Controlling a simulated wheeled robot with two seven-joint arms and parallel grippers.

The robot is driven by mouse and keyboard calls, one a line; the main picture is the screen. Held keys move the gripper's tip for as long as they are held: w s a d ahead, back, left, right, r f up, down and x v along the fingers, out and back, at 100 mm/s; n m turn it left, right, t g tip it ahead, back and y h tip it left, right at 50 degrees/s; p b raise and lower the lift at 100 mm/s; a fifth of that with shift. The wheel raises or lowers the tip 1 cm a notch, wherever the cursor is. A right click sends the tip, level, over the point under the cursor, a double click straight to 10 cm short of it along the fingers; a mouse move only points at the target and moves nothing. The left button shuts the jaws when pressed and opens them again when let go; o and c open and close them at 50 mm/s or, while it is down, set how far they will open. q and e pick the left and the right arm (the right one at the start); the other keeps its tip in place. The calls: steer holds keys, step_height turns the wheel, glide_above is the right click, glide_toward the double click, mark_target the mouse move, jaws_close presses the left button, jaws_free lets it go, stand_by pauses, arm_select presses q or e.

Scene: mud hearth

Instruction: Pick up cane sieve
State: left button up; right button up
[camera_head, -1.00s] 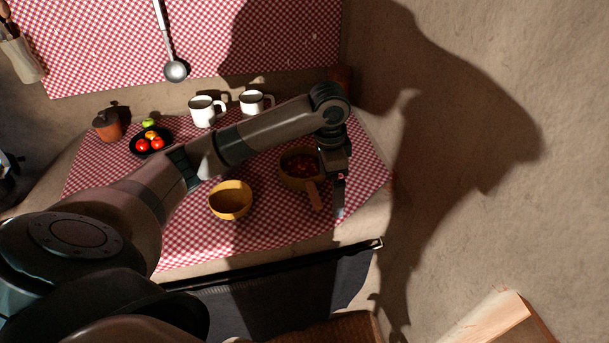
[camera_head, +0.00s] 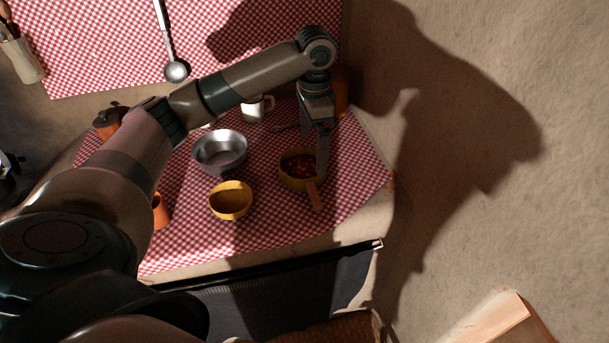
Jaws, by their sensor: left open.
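The cane sieve (camera_head: 290,181) looks like a round yellow-brown bowl with a flat brown handle (camera_head: 315,196) pointing toward the front. It sits on the checked cloth at the right of the counter, with small dark red things inside. My left gripper (camera_head: 323,173) reaches down over its right side, fingers pointing down. The gripper is open and nothing shows between its fingers. Its fingers overlap the sieve's right rim in the picture, and I cannot tell whether they touch it. My right gripper is not in view.
A yellow bowl (camera_head: 231,203) and a metal bowl (camera_head: 220,150) stand left of the sieve. A white mug (camera_head: 254,110) is behind. An orange cup (camera_head: 160,211) is partly hidden by my arm. A ladle (camera_head: 176,70) hangs at the back; the mud wall (camera_head: 480,120) rises at right.

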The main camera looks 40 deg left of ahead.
arm_select(q)
steer(key=p, duration=0.3)
glide_above(314, 192)
steer(key=f, duration=1.1)
steer(key=shift+s+a+f, duration=0.1)
steer(key=shift+a+f, duration=0.15)
steer(key=shift+a, duration=0.05)
steer(key=shift+d+f+p, duration=0.15)
steer(key=shift+f+p, duration=0.15)
steer(key=shift+f, duration=0.15)
step_height(314, 192, down, 3)
steer(key=shift+d+f+p, duration=0.1)
steer(key=shift+d+p, duration=0.05)
steer(key=shift+p, duration=0.5)
steer(key=shift+f, duration=0.55)
steer(key=c, duration=1.2)
